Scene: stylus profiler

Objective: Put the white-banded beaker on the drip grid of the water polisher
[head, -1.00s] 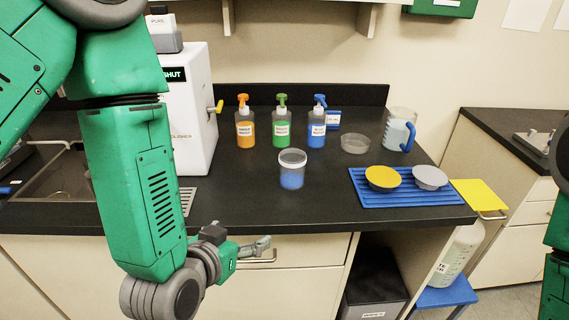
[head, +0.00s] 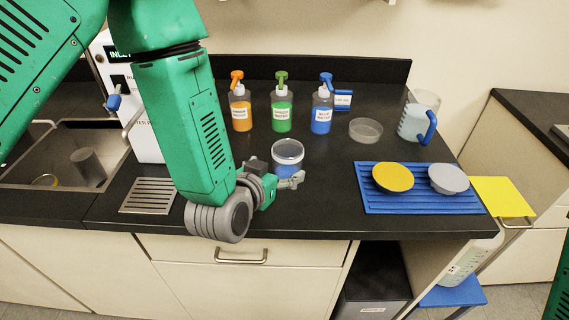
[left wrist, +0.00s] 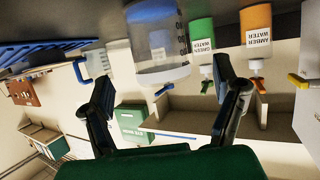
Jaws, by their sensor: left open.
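The beaker (head: 287,152), clear with a whitish band around its top and blue contents, stands upright on the black counter. My left gripper (head: 291,182) is open at its near side, its far finger partly covering the beaker's lower part. In the left wrist view, which is upside down, the beaker (left wrist: 155,45) shows ahead of the two spread fingers (left wrist: 165,92), not between them. The drip grid (head: 150,196) is a bare slotted metal plate in the counter at left. The white water polisher (head: 120,95) stands behind it, largely hidden by my left arm. My right gripper is out of view.
Orange, green and blue pump bottles (head: 281,112) stand behind the beaker, with a glass dish (head: 366,130) and a blue-handled jug (head: 413,122) to the right. A blue ribbed mat (head: 421,206) holds yellow and grey discs. A sink (head: 45,182) lies at left.

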